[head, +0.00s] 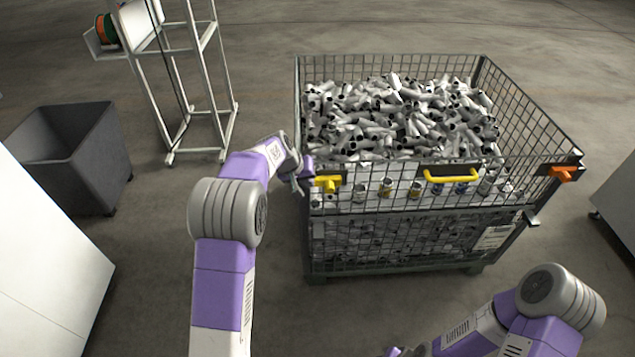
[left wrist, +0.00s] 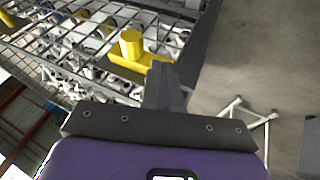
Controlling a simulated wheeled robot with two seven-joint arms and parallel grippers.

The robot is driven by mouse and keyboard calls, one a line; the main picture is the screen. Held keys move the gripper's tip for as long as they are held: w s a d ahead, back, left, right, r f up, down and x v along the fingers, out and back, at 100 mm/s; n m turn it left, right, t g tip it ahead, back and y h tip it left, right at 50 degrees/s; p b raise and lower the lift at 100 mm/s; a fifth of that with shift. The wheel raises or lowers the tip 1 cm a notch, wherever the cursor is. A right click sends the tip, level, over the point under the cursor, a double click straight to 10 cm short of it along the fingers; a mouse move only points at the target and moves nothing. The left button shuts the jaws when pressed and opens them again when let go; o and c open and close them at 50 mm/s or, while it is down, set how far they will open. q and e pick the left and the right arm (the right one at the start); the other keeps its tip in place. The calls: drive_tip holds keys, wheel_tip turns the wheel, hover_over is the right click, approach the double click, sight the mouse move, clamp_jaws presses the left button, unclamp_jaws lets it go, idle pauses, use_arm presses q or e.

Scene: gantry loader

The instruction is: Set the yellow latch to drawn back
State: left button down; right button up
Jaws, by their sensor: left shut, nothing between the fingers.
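The yellow latch (head: 328,184) sits on a dark plate at the upper left corner of the mesh crate's front drop gate. In the left wrist view the latch (left wrist: 131,43) shows as a round yellow knob standing up from a flat yellow bar. My left gripper (head: 305,183) is just left of the latch. Its fingers (left wrist: 160,72) are shut and empty, with the tips beside the right end of the bar in the wrist view. I cannot tell whether they touch it. Of my right arm, only a wrist part shows at the bottom edge; its fingers are hidden.
The mesh crate (head: 310,262) is full of grey pipe fittings. Its gate has a yellow handle (head: 450,178), and an orange latch (head: 563,173) is at the right corner. A grey bin (head: 100,150) and a white rack (head: 165,95) stand left. The floor between is clear.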

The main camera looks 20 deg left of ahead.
use_arm(q)
drive_tip(key=p+v, duration=0.2)
drive_tip(key=v, duration=0.8)
drive_tip(key=shift+d, duration=0.1)
drive_tip(key=s+d+f+g, duration=0.2)
drive_tip(key=s+f, duration=0.4)
drive_tip(key=f, duration=0.6)
drive_tip(key=s+d+f+g, duration=0.1)
drive_tip(key=s+d+f, duration=0.35)
drive_tip(key=f, duration=0.75)
drive_tip(key=s+d+f, duration=0.2)
drive_tip(key=s+d, duration=0.1)
drive_tip(key=s, duration=0.4)
drive_tip(key=s+d+f+g+h, duration=0.1)
drive_tip(key=s+d+f, duration=0.2)
drive_tip(key=s, duration=0.4)
drive_tip(key=s+d+f, duration=0.3)
drive_tip(key=s, duration=0.4)
drive_tip(key=shift+f+m+g, duration=0.2)
drive_tip(key=shift+m+g, duration=0.1)
drive_tip(key=shift+m, duration=0.1)
